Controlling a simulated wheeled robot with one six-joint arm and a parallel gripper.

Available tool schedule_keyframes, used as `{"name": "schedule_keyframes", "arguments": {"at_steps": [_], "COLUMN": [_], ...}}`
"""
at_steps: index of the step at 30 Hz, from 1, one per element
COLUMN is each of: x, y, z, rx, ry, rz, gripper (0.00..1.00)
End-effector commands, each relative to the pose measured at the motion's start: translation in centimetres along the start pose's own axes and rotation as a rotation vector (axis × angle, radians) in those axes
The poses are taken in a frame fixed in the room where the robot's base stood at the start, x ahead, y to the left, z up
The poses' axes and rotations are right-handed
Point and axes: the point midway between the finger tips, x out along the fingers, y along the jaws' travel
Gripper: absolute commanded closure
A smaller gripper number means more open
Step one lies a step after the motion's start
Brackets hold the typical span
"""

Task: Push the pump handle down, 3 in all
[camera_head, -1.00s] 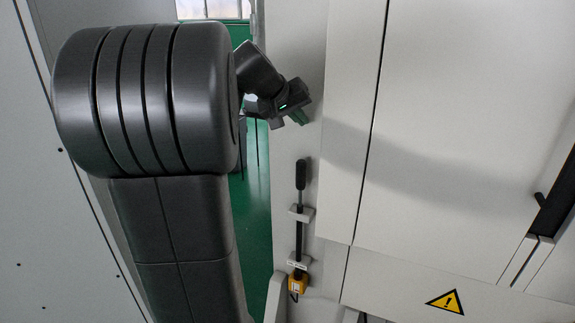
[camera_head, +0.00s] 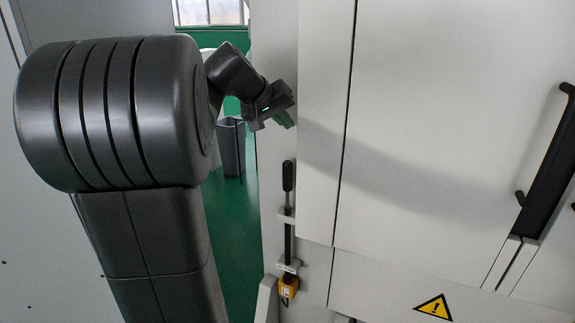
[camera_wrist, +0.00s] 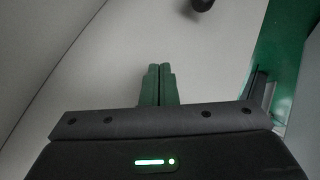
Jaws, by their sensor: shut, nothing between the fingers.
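The pump handle (camera_head: 288,176) is a black upright grip on a thin dark rod, held by grey brackets on the pale cabinet side, with a yellow block (camera_head: 288,286) at its foot. My gripper (camera_head: 287,120) is above the handle in the head view, apart from it. In the wrist view its two green fingers (camera_wrist: 158,72) are together with nothing between them. A dark rounded end (camera_wrist: 202,4) shows at the top edge of the wrist view, ahead of the fingertips; it looks like the handle's top.
Pale cabinet panels (camera_head: 430,120) stand close on the right, with a black bar handle (camera_head: 548,165) and a yellow warning sign (camera_head: 434,307). A grey bin (camera_head: 231,147) stands on the green floor (camera_head: 236,215) behind my arm.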

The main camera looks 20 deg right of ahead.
Motion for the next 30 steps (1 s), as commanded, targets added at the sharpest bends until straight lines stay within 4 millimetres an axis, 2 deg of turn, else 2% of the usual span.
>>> {"name": "schedule_keyframes", "arguments": {"at_steps": [15,30], "x": [5.0,5.3], "y": [-3.6,-3.9], "z": [3.7,3.9], "rx": [-0.001,0.0], "ry": [0.0,0.0], "rz": [0.001,0.0], "gripper": [1.0,1.0]}}
